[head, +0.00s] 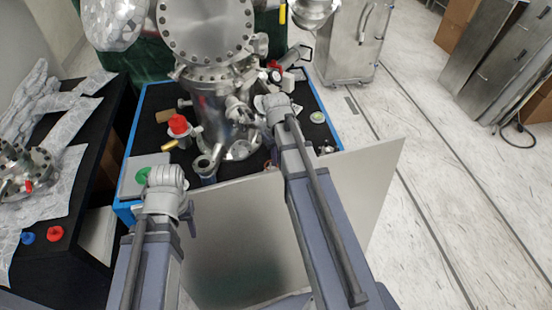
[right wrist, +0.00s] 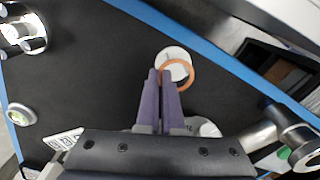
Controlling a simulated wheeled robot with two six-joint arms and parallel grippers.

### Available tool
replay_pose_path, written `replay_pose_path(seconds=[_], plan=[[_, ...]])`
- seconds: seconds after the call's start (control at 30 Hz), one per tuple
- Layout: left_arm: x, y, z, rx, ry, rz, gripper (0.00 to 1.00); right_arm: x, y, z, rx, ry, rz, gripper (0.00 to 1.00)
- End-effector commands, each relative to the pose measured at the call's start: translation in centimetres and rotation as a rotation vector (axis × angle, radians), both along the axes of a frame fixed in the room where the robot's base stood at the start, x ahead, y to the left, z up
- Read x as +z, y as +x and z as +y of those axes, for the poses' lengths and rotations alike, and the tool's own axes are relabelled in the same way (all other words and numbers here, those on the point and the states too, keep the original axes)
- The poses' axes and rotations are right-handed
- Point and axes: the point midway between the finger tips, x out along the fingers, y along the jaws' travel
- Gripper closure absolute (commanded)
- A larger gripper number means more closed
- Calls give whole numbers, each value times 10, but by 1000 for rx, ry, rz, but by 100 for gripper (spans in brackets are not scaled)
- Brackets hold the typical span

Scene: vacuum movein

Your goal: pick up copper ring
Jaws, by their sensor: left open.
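The copper ring (right wrist: 190,82) is a thin orange ring in the right wrist view, overlapping a white round disc (right wrist: 171,53) near the blue edge. My right gripper (right wrist: 159,75) has its two purple fingers close together, with the near-left rim of the ring between their tips. I cannot tell whether the ring is lifted off the surface. In the head view my right arm covers most of that spot. My left gripper (head: 190,216) is at the front left of the workbench, away from the ring, open, with its fingers barely visible.
A large steel vacuum chamber (head: 222,95) stands on the black, blue-edged workbench (head: 145,137). A red-capped part (head: 179,126) stands left of it. A black table (head: 75,190) with flanges stands at left. The floor at right is open.

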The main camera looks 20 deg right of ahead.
Motion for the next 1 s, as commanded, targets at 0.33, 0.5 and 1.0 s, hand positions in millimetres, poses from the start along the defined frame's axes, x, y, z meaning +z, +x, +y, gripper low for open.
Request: replay_pose_path(seconds=[0.33, 0.5, 1.0], plan=[[46, 0, 0, 0, 0, 0, 50, 46, 0, 0, 0, 0, 0, 100], [77, 0, 0, 0, 0, 0, 50, 77, 0, 0, 0, 0, 0, 100], [165, 0, 0, -1, 0, 0, 50, 165, 0, 0, 0, 0, 0, 100]])
